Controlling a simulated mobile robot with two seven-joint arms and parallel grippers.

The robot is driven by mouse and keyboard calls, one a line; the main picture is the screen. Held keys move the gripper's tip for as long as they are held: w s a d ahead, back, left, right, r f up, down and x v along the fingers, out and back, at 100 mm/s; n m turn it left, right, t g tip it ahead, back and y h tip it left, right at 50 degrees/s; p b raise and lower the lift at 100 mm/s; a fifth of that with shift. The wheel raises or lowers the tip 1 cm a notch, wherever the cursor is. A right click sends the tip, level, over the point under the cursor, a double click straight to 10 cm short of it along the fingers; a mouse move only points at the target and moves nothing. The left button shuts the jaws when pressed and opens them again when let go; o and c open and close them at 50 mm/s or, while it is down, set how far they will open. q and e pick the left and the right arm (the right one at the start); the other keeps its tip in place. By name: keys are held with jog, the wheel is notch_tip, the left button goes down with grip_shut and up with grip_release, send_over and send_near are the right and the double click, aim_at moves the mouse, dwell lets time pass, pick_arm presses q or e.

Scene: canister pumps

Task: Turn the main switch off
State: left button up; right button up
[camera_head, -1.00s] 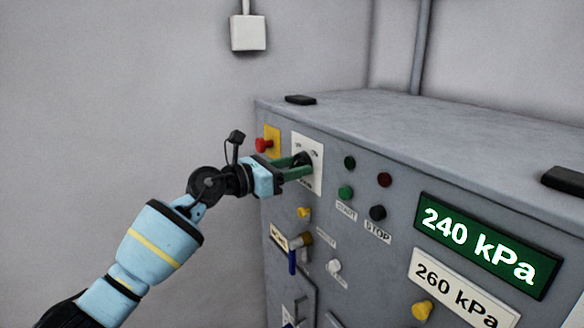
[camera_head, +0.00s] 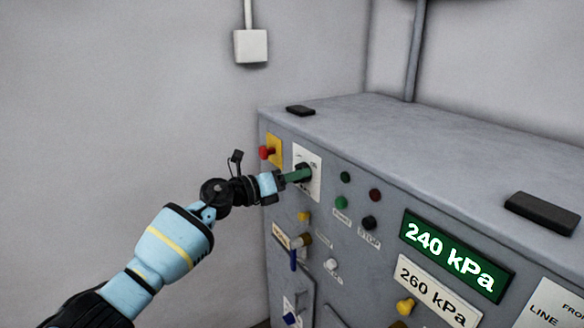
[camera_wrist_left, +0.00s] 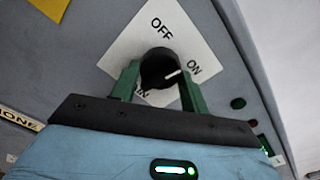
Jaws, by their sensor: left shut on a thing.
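The main switch is a black round knob (camera_head: 305,169) on a white plate (camera_head: 312,187) at the cabinet's upper left. In the left wrist view the knob (camera_wrist_left: 157,66) sits between my green fingers, and the plate (camera_wrist_left: 180,32) reads OFF and ON, with lower lettering partly covered. The knob's white mark points towards ON. My left gripper (camera_head: 300,174) reaches in from the left and is shut on the knob; it also shows in the left wrist view (camera_wrist_left: 159,74). In the head view the fingers hide part of the knob. My right gripper is not in view.
A red button (camera_head: 265,152) on a yellow plate is just left of the switch. Green, red and black buttons and a green 240 kPa display (camera_head: 457,255) are to the right. A blue-handled valve (camera_head: 293,258) is below. The wall side at left is free.

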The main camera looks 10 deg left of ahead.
pick_arm(q)
jog(key=shift+r+n+p, duration=0.2)
jog(key=shift+n+p, duration=2.1)
jog(key=shift+n, duration=3.2)
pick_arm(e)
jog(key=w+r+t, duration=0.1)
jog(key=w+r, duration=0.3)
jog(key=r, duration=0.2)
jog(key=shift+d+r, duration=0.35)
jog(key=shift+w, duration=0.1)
pick_arm(q)
jog(key=o, duration=1)
jog(key=shift+f, duration=0.1)
jog(key=shift+s, duration=0.15)
jog(key=p+v, duration=0.2)
jog(key=v, duration=0.5)
jog(key=shift+s+a, duration=0.25)
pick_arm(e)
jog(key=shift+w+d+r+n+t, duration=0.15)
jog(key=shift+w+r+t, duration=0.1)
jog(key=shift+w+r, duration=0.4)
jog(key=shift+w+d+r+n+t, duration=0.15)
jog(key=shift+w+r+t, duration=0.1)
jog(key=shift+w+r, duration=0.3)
